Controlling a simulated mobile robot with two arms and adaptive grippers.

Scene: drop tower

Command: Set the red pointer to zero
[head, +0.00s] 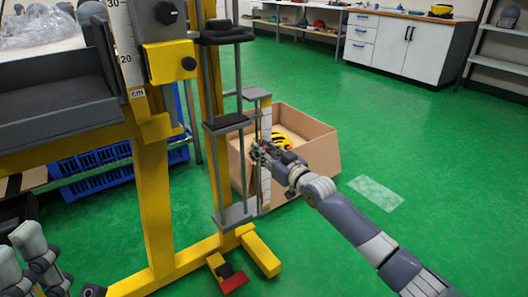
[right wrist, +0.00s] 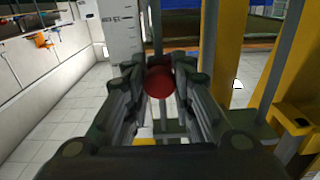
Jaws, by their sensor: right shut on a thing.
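My right gripper (head: 262,152) reaches from the right to the small vertical white scale (head: 266,187) on the drop tower. In the right wrist view, the fingers of my right gripper (right wrist: 160,95) are closed around a round red knob (right wrist: 160,83), which looks like the red pointer. The scale also shows in that view (right wrist: 121,32), just beyond the fingers on the left. The pointer's exact reading is hidden by the gripper, and the scale's numbers are too small to read.
The yellow tower frame (head: 154,205) and its grey rods stand just left of my right gripper. An open cardboard box (head: 318,160) with a yellow-and-black helmet (head: 282,140) stands behind it.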

